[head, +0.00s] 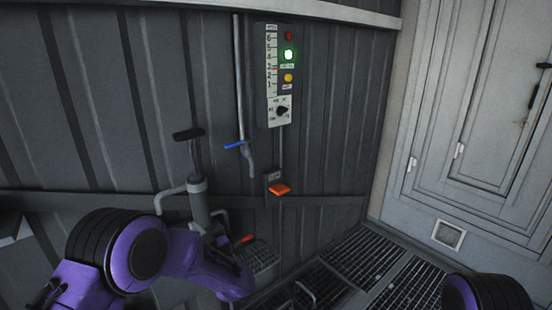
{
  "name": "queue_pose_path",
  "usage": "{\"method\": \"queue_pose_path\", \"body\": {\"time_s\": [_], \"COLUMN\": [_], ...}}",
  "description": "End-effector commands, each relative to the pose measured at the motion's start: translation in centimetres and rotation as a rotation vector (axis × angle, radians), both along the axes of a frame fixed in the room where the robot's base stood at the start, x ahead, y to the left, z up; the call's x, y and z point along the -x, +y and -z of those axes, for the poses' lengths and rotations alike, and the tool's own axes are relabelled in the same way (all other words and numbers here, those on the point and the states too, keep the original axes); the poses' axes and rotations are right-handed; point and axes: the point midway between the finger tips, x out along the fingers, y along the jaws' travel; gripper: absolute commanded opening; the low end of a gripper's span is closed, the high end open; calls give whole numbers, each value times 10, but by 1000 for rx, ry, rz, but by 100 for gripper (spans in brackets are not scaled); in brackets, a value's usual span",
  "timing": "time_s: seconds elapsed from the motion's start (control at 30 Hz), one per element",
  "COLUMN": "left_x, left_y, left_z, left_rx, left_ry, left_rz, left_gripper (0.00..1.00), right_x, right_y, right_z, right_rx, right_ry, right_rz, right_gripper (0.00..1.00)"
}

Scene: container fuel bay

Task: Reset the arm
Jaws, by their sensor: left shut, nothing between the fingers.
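My left arm (140,252), purple and black, is bent at the lower left of the head view. My left gripper (226,256) is shut and empty, low in front of the wall near the hand pump (198,190). It partly hides the pump's lower part, and its fingers are dark and hard to make out. A rounded purple and black part of my right arm (487,292) shows at the bottom right edge. My right gripper is out of the picture.
A gauge panel (273,75) with a lit green lamp (288,54) and a black knob (282,111) hangs on the ribbed wall. Floor grating (362,255) lies right.

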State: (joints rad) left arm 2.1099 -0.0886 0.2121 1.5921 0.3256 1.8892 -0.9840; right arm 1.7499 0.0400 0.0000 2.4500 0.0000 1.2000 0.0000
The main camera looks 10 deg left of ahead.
Motion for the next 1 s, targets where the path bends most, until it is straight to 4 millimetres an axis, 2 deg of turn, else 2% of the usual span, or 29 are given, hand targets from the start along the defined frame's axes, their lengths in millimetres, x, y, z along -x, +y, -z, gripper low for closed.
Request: {"method": "queue_pose_path", "body": {"time_s": [0.07, 0.1, 0.17, 0.2, 0.27, 0.3, 0.37, 0.43, 0.5, 0.6, 0.7, 0.8, 1.0], "left_x": [8, 21, 47, 68, 105, 133, 179, 237, 294, 363, 405, 423, 424], "left_y": [-10, -13, -13, -13, -11, -9, -5, -1, 3, 10, 17, 23, 22], "left_z": [38, 69, 112, 140, 178, 201, 231, 258, 275, 285, 287, 290, 292], "left_rx": [87, 150, 237, 296, 382, 439, 520, 607, 677, 725, 739, 747, 746], "left_ry": [45, 107, 207, 279, 393, 471, 591, 732, 864, 1023, 1116, 1150, 1152], "left_rz": [154, 232, 305, 337, 364, 372, 366, 342, 307, 258, 216, 190, 190], "left_gripper": [0, 0, 0, 0, 0, 0, 0, 0, 0, 0, 0, 0, 0], "right_x": [0, 0, 0, 0, 0, 0, 0, 0, 0, 0, 0, 0, 0], "right_y": [0, 0, 0, 0, 0, 0, 0, 0, 0, 0, 0, 0, 0], "right_z": [0, -1, -3, -4, -6, -8, -9, -12, -14, -17, -19, -21, -20], "right_rx": [0, 0, 0, 0, 0, 0, 0, 0, 0, 0, 0, 0, 0], "right_ry": [0, 0, 0, 0, 0, 0, 0, 0, 0, 0, 0, 0, 0], "right_rz": [0, 0, 0, 0, 0, 0, 0, 0, 0, 0, 0, 0, 0], "right_gripper": [43, 43, 43, 43, 43, 43, 43, 43, 43, 43, 43, 43, 43]}}
